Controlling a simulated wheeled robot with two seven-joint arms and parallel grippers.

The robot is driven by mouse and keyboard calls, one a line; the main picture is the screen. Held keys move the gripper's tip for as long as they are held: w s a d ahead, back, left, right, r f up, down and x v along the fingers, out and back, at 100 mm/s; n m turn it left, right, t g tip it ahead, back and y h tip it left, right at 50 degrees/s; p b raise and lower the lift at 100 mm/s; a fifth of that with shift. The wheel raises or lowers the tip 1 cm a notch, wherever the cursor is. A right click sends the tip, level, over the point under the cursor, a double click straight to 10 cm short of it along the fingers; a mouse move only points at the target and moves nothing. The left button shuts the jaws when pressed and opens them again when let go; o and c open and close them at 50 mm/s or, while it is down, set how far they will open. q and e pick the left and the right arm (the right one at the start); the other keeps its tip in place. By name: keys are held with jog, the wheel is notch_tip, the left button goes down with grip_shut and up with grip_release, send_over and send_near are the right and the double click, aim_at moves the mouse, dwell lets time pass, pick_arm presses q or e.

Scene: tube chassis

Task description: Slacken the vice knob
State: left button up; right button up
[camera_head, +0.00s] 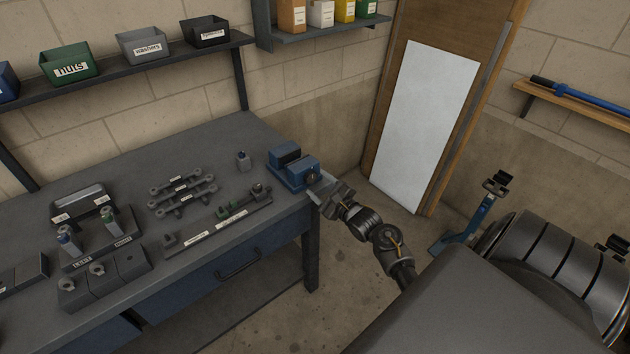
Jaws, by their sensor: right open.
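The blue vice (290,168) is fixed at the far right corner of the grey workbench (140,172). Its knob (311,174) is a small piece on the vice's right-hand face, partly covered by my gripper. My right gripper (318,186) is open at the vice's front right, its fingers close to the knob. I cannot tell whether the fingers touch the knob or stand around it. My left gripper does not show.
Grey linkage parts (183,190) and a labelled rail (222,226) lie on the bench. Labelled LEFT and RIGHT holders (100,252) stand at the left. A shelf (120,68) carries bins above. A blue stand (478,222) is on the floor at right.

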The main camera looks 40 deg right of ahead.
aim_at(310, 178)
jog(key=shift+w, duration=1.2)
jog(key=c, duration=1)
